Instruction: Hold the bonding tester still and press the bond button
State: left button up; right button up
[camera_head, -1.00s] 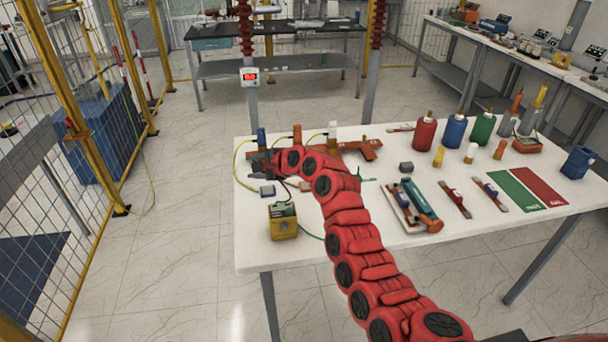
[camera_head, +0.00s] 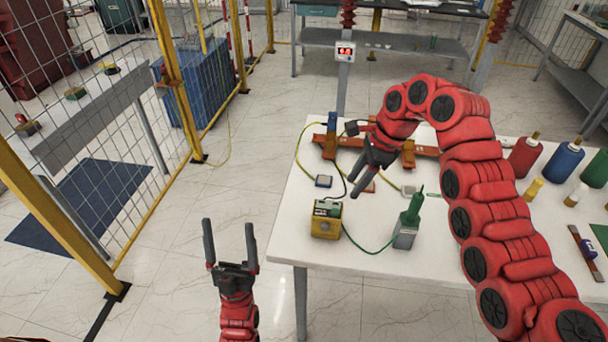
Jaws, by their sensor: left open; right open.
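My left gripper (camera_head: 230,226) is open and empty, in front of the table and left of the tester, fingers pointing away from me. My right gripper (camera_head: 366,182) is open above the table, behind and right of the tester, fingers pointing down and apart from the tester. The bond button is too small to make out.
An orange rail (camera_head: 424,150) lies behind my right gripper, partly hidden by my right arm. Small grey pads and yellow and black cables lie around the tester. Red (camera_head: 524,155) and blue (camera_head: 562,160) bottles stand at the right.

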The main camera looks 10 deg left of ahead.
pick_arm(q)
jog(key=w+a+f+n+g+y, duration=0.1)
jog(key=w+a+n+g, duration=0.15)
jog(key=w, duration=0.45)
jog(key=w+a+f+n+g, duration=0.1)
jog(key=w+f+n+g, duration=0.15)
jog(key=w, duration=0.45)
jog(key=w+a+f+n+g+y, duration=0.1)
jog(key=w+a+n+g, duration=0.15)
jog(key=w, duration=0.55)
jog(key=w+d+f+n+g+h, duration=0.2)
jog(key=w+d+g+h, duration=0.1)
jog(key=w, duration=0.4)
jog(key=w+d+f+n+g+h, duration=0.1)
jog(key=w+d+n+g+h, duration=0.15)
jog(key=w, duration=0.55)
jog(key=w+d+g+h, duration=0.2)
jog(key=d+g+h, duration=0.1)
jog(key=d+h, duration=0.15)
jog(key=g+h, duration=0.1)
jog(key=g, duration=1.4)
send_near(323, 221)
jog(key=w+a+r, duration=0.2)
jog(key=w+a, duration=0.1)
jog(key=x, duration=1.7)
jog(key=shift+w+d, duration=0.2)
jog(key=shift+w, duration=0.1)
